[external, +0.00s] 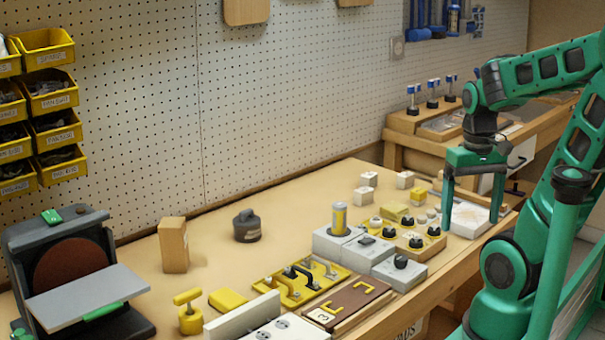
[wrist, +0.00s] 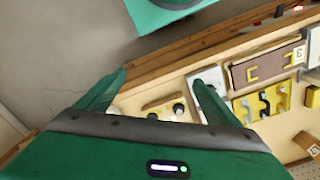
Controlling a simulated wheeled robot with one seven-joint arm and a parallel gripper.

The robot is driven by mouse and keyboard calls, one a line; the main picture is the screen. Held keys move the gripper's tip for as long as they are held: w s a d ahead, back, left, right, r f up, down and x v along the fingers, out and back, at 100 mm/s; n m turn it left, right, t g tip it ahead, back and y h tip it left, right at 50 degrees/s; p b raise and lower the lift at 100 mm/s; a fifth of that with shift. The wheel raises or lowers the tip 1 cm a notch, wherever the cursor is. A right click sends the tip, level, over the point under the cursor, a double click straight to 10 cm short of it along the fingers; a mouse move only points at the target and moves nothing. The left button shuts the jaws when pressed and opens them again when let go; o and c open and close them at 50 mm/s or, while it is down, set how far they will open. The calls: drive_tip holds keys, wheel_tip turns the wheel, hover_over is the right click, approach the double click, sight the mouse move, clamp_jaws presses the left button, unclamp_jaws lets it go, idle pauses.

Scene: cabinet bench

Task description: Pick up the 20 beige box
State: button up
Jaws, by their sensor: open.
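A beige box (external: 173,246) stands upright on the left half of the bench in the external view. A small mark shows on its side, too small to read. In the wrist view a beige box with a dark mark (wrist: 307,144) is at the lower right edge, partly cut off. My gripper (external: 472,215) is open and empty, pointing down over the bench's right end, far from the beige box. Its two spread fingers also show in the wrist view (wrist: 159,82).
Between them stand grey blocks with knobs (external: 398,268), a yellow handle board (external: 300,282) and a brown board (external: 348,302). Small white blocks (external: 368,180) lie farther back. A dark weight (external: 247,226) is right of the box; a sander-like machine (external: 75,275) is left.

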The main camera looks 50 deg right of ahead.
drive_tip(key=c, duration=0.5)
